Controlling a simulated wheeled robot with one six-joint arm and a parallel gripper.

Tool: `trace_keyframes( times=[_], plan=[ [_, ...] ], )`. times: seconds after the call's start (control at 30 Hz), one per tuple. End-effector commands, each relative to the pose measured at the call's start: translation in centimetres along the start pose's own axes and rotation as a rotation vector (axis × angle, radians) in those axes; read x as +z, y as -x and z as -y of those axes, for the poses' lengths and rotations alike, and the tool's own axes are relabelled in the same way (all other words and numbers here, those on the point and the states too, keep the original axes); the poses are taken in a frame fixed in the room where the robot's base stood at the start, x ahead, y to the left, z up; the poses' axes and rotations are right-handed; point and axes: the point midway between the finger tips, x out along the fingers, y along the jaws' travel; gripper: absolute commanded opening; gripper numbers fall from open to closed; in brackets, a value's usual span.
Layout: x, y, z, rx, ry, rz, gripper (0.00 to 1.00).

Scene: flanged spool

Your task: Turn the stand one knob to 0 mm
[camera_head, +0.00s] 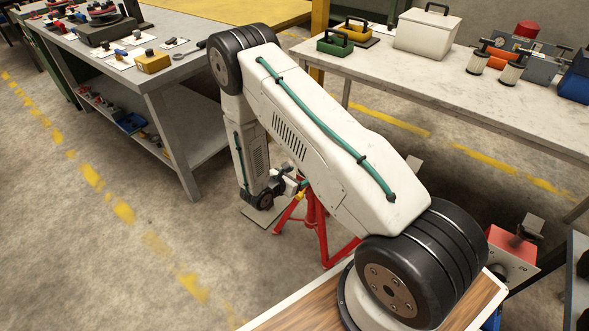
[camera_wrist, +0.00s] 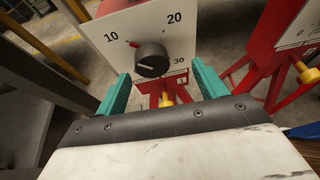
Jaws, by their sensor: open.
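In the wrist view a white dial plate (camera_wrist: 190,42) carries the numbers 10, 20 and 30. A round black knob (camera_wrist: 151,57) sits on it, with a red pointer (camera_wrist: 132,43) directed close to 10. A small label under the dial reads 1. The 0 mark is not visible. My gripper (camera_wrist: 160,70) is open, its teal fingers to the left and right of the knob and apart from it. In the head view a red stand (camera_head: 317,222) is partly hidden behind my arm; the dial face does not show clearly there.
In the wrist view another red stand (camera_wrist: 275,55) with a yellow knob (camera_wrist: 304,72) is close on the right. The head view shows a red box with a dial (camera_head: 510,258) at lower right. Loaded workbenches (camera_head: 150,75) (camera_head: 400,80) stand behind. Floor at left is clear.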

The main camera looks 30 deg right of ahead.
Motion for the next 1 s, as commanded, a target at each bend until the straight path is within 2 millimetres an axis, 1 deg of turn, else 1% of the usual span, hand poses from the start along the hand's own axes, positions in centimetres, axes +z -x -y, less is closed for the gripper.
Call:
trace_keyframes(
  times=[0.03,0.17,0.27,0.5,0.6,0.73,0.97,1.0],
  plan=[
    [-0.2,0.3,-0.7,0.025,0.009,-0.001,0.71],
    [-0.6,0.3,-1.6,0.054,0.02,-0.002,0.71],
    [-0.7,-0.8,-1.8,0.056,0.021,-0.002,0.71],
    [-0.7,-4.5,-2.0,0.055,0.02,-0.002,0.71],
    [-0.7,-5.6,-2.0,0.055,0.021,-0.003,0.71],
    [-0.7,-6.2,-2.0,0.055,0.02,-0.002,0.71],
    [-0.6,-6.3,-2.0,0.054,0.02,-0.002,0.71],
    [-0.6,-6.3,-2.0,0.053,0.02,-0.002,0.6]
  ],
)
